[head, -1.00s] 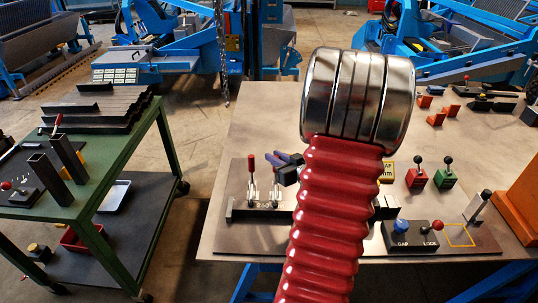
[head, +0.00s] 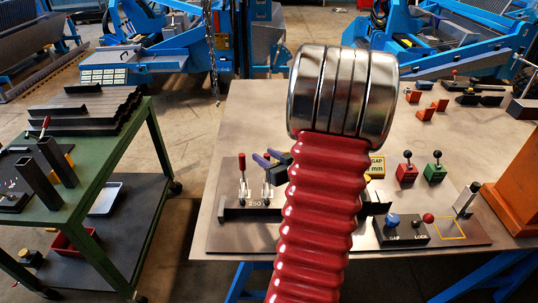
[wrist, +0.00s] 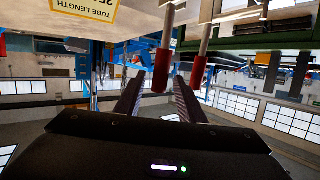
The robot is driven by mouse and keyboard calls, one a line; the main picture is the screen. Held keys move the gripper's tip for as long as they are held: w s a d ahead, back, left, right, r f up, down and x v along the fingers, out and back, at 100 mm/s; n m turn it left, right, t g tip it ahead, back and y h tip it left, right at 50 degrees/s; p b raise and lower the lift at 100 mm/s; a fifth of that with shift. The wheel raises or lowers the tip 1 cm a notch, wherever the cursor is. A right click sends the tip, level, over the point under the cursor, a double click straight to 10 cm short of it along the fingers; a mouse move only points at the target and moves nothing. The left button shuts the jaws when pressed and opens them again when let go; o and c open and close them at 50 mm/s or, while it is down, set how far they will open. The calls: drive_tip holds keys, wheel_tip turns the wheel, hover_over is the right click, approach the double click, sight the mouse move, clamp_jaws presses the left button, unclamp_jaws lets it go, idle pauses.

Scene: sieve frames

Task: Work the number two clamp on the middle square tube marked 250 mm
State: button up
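A dark fixture plate lies on the table and bears two upright clamps with red handles. The left clamp (head: 242,185) stands clear. The second clamp (head: 267,192) stands just right of it, above a dark bar (head: 240,213) with a "250" label; its handle top is hidden by my fingers. My gripper (head: 269,158) is at that handle, its fingers pointing left. In the wrist view, which is upside down, my gripper (wrist: 161,82) is open. One red handle (wrist: 162,70) hangs between the fingertips; contact cannot be told. The other handle (wrist: 197,72) is outside them.
My red ribbed arm hides the fixture's middle. A blue knob (head: 393,221) and a red knob (head: 428,218) sit on a labelled box at right. Red (head: 407,170) and green (head: 435,170) lever boxes stand behind. A green cart (head: 75,205) with upright tubes stands left.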

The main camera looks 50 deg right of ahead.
drive_tip(key=v, duration=1.3)
drive_tip(key=shift+s+a, duration=0.15)
drive_tip(key=shift+s, duration=0.2)
idle(0.4)
